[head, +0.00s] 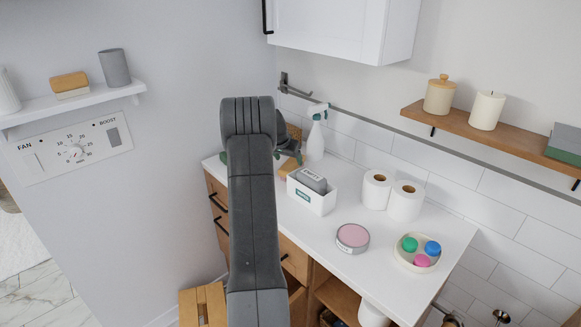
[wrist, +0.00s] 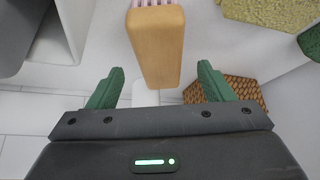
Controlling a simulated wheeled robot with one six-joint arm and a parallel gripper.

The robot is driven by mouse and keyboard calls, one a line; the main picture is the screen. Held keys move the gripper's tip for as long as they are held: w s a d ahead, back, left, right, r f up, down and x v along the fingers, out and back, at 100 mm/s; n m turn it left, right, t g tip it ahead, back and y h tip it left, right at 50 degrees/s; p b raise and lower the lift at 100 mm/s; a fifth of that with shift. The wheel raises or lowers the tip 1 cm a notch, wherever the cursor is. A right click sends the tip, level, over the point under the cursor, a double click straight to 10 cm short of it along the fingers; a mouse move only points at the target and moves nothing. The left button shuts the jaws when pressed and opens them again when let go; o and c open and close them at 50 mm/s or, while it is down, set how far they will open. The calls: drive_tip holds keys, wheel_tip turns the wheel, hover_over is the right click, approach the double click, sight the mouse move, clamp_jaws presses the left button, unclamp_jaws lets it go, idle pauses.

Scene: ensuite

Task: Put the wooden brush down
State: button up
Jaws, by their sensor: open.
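The wooden brush (wrist: 157,45) is a pale wood block with light bristles at its far end, in the wrist view. It appears to lie on the white counter. Part of it also shows in the head view (head: 285,168), beside the white box. My gripper (wrist: 155,85) is open, with one green fingertip on each side of the brush's near end and a gap to the wood on both sides. In the head view my gripper (head: 289,156) is low over the back left of the counter, partly hidden by my arm.
A labelled white box (head: 312,198) holding a grey item stands right of the brush. A spray bottle (head: 316,135) and toilet rolls (head: 390,193) stand along the wall. A brown woven item (wrist: 228,90) is close to one finger. The front middle of the counter (head: 320,235) is clear.

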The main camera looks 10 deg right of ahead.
sight(291, 164)
drive_tip(key=shift+b+v, duration=0.4)
drive_tip(key=shift+v, duration=2.3)
drive_tip(key=p+x, duration=0.3)
drive_tip(key=x, duration=0.8)
drive_tip(key=shift+w+d+f, duration=0.1)
drive_tip(key=shift+w+f, duration=0.05)
drive_tip(key=shift+f, duration=0.2)
drive_tip(key=shift+f+b, duration=0.35)
drive_tip(key=shift+f, duration=0.1)
drive_tip(key=shift+r, duration=0.3)
